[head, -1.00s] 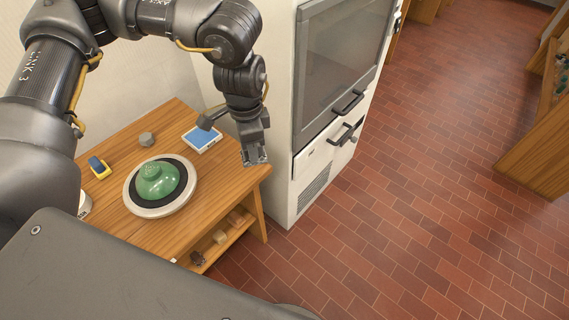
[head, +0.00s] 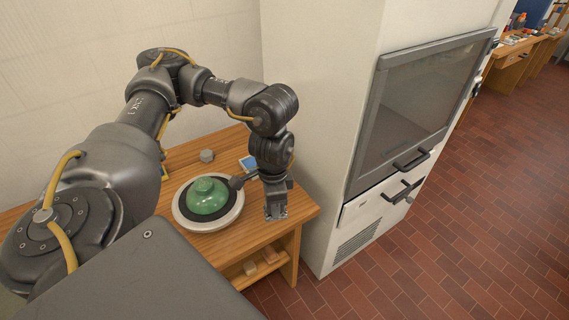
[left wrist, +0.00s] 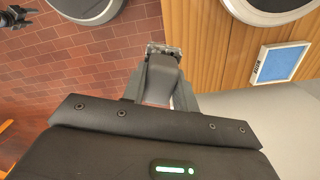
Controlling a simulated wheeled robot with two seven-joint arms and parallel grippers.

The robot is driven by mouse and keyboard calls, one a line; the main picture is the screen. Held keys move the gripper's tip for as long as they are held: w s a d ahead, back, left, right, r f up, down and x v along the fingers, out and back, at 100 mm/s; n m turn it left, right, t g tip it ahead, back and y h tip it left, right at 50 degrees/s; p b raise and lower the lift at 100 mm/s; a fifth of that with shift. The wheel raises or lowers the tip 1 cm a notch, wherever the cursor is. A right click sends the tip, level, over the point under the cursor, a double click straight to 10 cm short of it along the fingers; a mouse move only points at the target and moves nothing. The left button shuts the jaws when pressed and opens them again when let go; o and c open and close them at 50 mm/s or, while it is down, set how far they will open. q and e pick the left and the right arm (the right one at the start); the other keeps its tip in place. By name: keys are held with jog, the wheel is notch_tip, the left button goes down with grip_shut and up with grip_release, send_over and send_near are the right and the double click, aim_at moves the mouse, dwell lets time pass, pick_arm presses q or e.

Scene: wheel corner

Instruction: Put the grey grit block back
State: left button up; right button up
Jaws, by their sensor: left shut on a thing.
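My left gripper (head: 275,214) is above the right end of the wooden table, pointing down. It is shut on a grey block (left wrist: 163,73), which shows between the fingers in the left wrist view and looks like the grit block. In the head view the fingers hide most of the block. A small faceted grey lump (head: 206,155) sits at the back of the table. A dark shape at the top left of the left wrist view may be my right gripper; its jaws cannot be made out.
A green domed pot (head: 208,195) stands on a round wheel (head: 190,221) left of the gripper. A blue pad in a white frame (left wrist: 280,62) lies behind it. A tall white cabinet (head: 322,110) stands close on the right. Blocks (head: 270,255) lie on the lower shelf. Floor to the right is clear.

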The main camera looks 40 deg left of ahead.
pick_arm(q)
jog(key=shift+w+a+f+p, duration=0.25)
jog(key=shift+w+a+f, duration=0.85)
jog(key=shift+w+f, duration=0.65)
jog(key=shift+w+a+f+p, duration=0.2)
jog(key=shift+w+a+f, duration=1.05)
jog(key=shift+w, duration=0.9)
jog(key=shift+w+a+f+p, duration=0.25)
jog(key=shift+w+a+f, duration=0.75)
jog(key=shift+w+f, duration=0.8)
jog(key=shift+w+a+f+p, duration=0.1)
jog(key=shift+w+f+p, duration=0.1)
jog(key=shift+f+p, duration=0.4)
jog(key=shift+w+a+f+p, duration=0.1)
jog(key=shift+w+f+p, duration=0.1)
jog(key=shift+f+p, duration=0.35)
jog(key=shift+f, duration=0.3)
pick_arm(e)
notch_tip(320, 180, up, 4)
jog(key=shift+s+a+f, duration=0.1)
jog(key=shift+f, duration=0.05)
pick_arm(q)
jog(key=shift+f, duration=0.15)
